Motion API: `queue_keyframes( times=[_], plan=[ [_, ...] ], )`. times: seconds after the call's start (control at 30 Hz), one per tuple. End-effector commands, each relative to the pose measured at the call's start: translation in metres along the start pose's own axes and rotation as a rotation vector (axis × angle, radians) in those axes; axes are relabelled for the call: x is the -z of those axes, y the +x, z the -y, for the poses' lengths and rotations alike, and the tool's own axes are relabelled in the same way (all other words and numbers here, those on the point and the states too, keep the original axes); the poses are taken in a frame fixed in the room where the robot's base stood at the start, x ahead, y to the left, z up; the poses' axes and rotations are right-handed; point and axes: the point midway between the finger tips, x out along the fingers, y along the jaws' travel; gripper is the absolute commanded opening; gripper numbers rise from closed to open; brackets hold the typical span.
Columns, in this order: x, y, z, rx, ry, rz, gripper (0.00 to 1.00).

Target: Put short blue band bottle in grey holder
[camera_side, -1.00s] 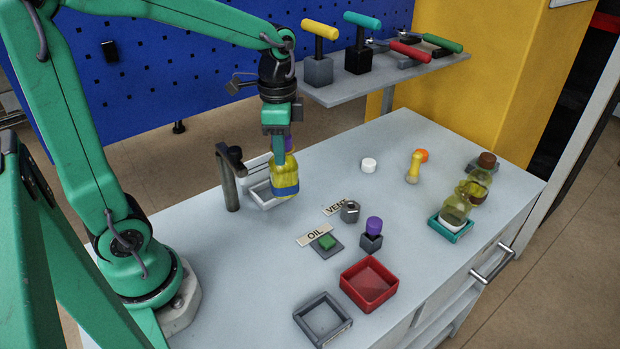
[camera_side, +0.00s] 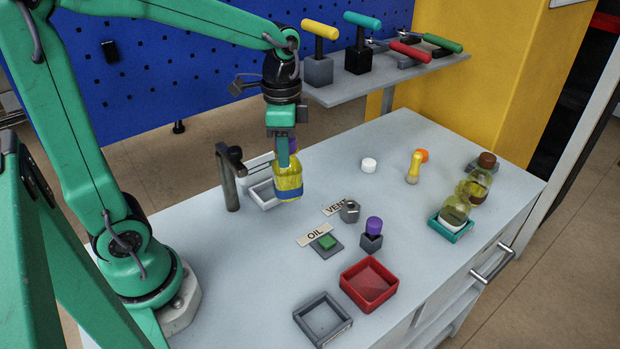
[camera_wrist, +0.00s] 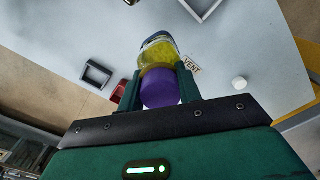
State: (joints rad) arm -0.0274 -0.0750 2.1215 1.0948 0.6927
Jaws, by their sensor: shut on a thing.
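My gripper (camera_side: 284,152) is shut on a bottle (camera_side: 289,179) with yellow liquid, a blue band near its base and a purple cap. The bottle hangs nearly upright in front of the white square holder (camera_side: 262,196); its exact height above the table is hard to tell. In the wrist view, the purple cap and yellow body of the bottle (camera_wrist: 158,50) show between my fingers (camera_wrist: 160,82). The grey holder (camera_side: 322,318), an open square tray, stands empty at the table's front edge. It also shows in the wrist view (camera_wrist: 97,75).
A red tray (camera_side: 368,284) stands beside the grey holder. A purple-topped grey block (camera_side: 372,236), the OIL button (camera_side: 326,242) and VENT knob (camera_side: 350,211) lie between. A dark post (camera_side: 228,178) stands left of the bottle. Bottles (camera_side: 456,207) stand at right. The left front table is clear.

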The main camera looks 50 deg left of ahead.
Motion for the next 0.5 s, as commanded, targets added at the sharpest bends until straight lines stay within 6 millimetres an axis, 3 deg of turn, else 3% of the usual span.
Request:
queue_keyframes(
  times=[0.27,0.5],
  plan=[
    [0.023,0.004,-0.031,0.0,-0.043,0.001,0.0],
    [0.047,0.009,-0.075,0.0,-0.109,-0.001,0.0]
  ],
)
